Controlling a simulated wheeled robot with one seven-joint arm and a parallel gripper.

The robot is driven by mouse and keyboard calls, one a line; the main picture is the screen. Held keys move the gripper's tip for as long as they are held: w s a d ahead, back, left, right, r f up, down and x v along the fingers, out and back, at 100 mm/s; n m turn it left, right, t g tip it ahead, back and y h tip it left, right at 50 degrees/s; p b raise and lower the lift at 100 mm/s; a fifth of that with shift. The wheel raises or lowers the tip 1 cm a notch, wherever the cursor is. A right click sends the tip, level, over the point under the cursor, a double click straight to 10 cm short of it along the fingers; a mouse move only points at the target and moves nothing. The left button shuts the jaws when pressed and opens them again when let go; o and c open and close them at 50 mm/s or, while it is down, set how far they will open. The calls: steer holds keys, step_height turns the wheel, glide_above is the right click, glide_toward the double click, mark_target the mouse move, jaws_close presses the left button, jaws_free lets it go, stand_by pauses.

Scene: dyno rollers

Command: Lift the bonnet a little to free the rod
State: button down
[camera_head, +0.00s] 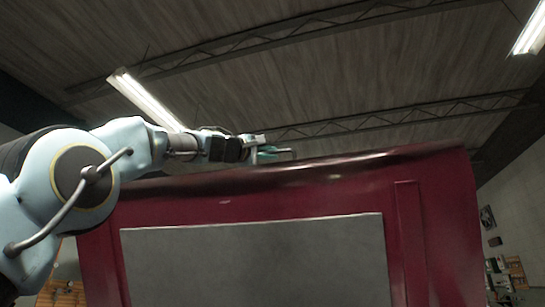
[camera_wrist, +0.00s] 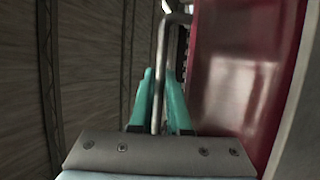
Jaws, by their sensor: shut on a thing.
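The bonnet (camera_head: 425,230) is dark red and stands raised in front of me, its grey inner panel (camera_head: 260,260) facing the head camera. In the wrist view its red surface (camera_wrist: 240,70) fills the right side. My gripper (camera_head: 268,153) is at the bonnet's upper edge, left of the middle of the head view. In the wrist view the teal fingers (camera_wrist: 160,74) are shut around a grey bent metal bar (camera_wrist: 162,45). The bar's far end bends right toward the bonnet. I cannot tell whether it is a handle or the rod. No separate rod is clearly visible.
A ceiling with trusses (camera_head: 400,115) and strip lights (camera_head: 148,100) is above. A wall with shelves and small items (camera_head: 505,270) is at the far right. My arm reaches in from the left. The space above the bonnet's edge looks clear.

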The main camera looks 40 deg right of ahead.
steer(key=c, duration=0.9)
jaws_free()
steer(key=b+v, duration=0.8)
steer(key=v, duration=0.2)
steer(key=shift+a+f, duration=0.15)
steer(key=shift+a, duration=0.25)
